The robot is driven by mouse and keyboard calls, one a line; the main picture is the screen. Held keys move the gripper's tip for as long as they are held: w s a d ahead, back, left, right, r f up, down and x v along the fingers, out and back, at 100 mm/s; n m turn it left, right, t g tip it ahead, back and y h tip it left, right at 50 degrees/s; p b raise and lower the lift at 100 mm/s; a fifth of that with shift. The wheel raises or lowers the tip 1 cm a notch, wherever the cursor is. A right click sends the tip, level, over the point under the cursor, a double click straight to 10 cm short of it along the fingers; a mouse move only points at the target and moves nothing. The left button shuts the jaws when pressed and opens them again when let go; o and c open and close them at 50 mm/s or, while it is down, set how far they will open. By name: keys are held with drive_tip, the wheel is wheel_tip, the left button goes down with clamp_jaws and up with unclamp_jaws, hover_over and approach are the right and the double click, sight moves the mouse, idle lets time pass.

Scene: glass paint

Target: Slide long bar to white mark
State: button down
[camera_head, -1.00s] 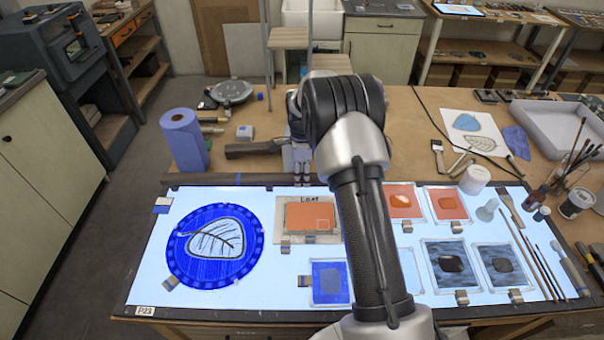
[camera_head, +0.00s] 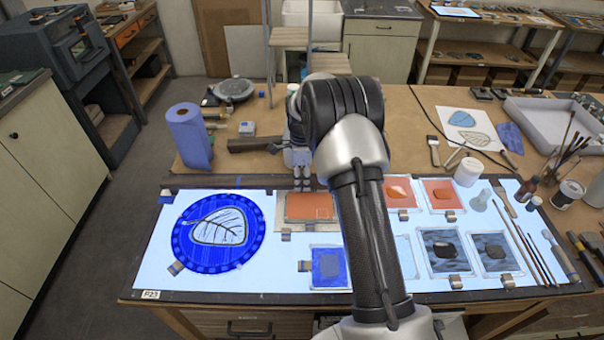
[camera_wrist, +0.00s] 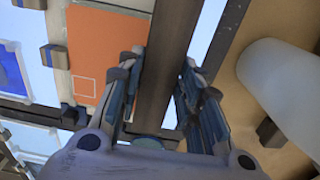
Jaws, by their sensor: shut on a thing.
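The long bar (camera_wrist: 165,60) is dark brown and runs through the wrist view between the fingers of my gripper (camera_wrist: 158,98). My gripper is shut on it, one finger on each side. In the head view, my gripper (camera_head: 302,183) is at the back edge of the light table, where the bar (camera_head: 235,183) shows as a dark strip. The orange panel (camera_head: 302,206) lies just in front of the bar, apart from it. A white square outline (camera_head: 323,212) is on this panel and also shows in the wrist view (camera_wrist: 84,91). My arm hides the bar's right part.
The lit table (camera_head: 275,275) holds a blue round leaf panel (camera_head: 219,232), a blue sample (camera_head: 330,265), and several small samples and brushes on the right. A blue roll (camera_head: 188,137) stands behind the table's left part.

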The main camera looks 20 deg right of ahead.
drive_tip(key=shift+w+d, duration=0.35)
drive_tip(key=shift+w, duration=0.5)
drive_tip(key=c, duration=1.5)
unclamp_jaws()
drive_tip(key=shift+w+d, duration=0.1)
drive_tip(key=shift+w, duration=0.05)
drive_tip(key=o, duration=0.3)
drive_tip(key=shift+s, duration=0.25)
drive_tip(key=shift+o, duration=0.4)
wheel_tip(320, 180, up, 12)
